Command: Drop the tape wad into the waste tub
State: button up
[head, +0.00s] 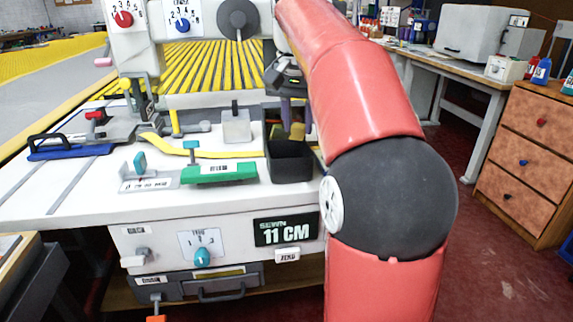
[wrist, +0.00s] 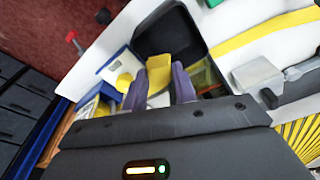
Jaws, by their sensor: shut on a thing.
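The yellow tape wad (wrist: 158,72) sits between the purple fingertips of my gripper (wrist: 160,88) in the wrist view. My gripper is shut on it. In the head view my gripper (head: 292,118) points down at the back of the black waste tub (head: 291,163), and the wad (head: 298,131) shows just above the tub's rear rim. In the wrist view the open tub (wrist: 168,32) lies just beyond the wad. The tub's floor is dark, and I cannot tell if anything lies inside.
The tub stands at the right end of the white machine table (head: 75,190). In the wrist view a blue-and-white box (wrist: 118,68) is beside the fingers.

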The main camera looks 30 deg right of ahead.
jog(key=shift+f+b, duration=1.15)
jog(key=shift+f, duration=0.3)
jog(key=o, duration=1)
notch_tip(320, 180, up, 8)
jog(key=p, duration=0.2)
jog(key=shift+s+a+p, duration=0.35)
jog(key=shift+s+a, duration=0.05)
jog(key=shift+s, duration=0.05)
jog(key=shift+f, duration=0.1)
jog(key=s+a+f+n+t, duration=0.1)
jog(key=s+a+f+n, duration=0.1)
jog(key=s+a+f, duration=0.2)
jog(key=s+a+f+n+t, duration=0.1)
jog(key=s+a+f+n, duration=0.2)
jog(key=s+f, duration=0.5)
jog(key=s+a+f+n+t+y, duration=0.1)
jog(key=s+a+f, duration=0.4)
jog(key=f, duration=0.7)
jog(key=shift+s+a+f+n+t, duration=0.35)
jog(key=shift+s+n+t, duration=0.25)
jog(key=shift+s+n, duration=0.5)
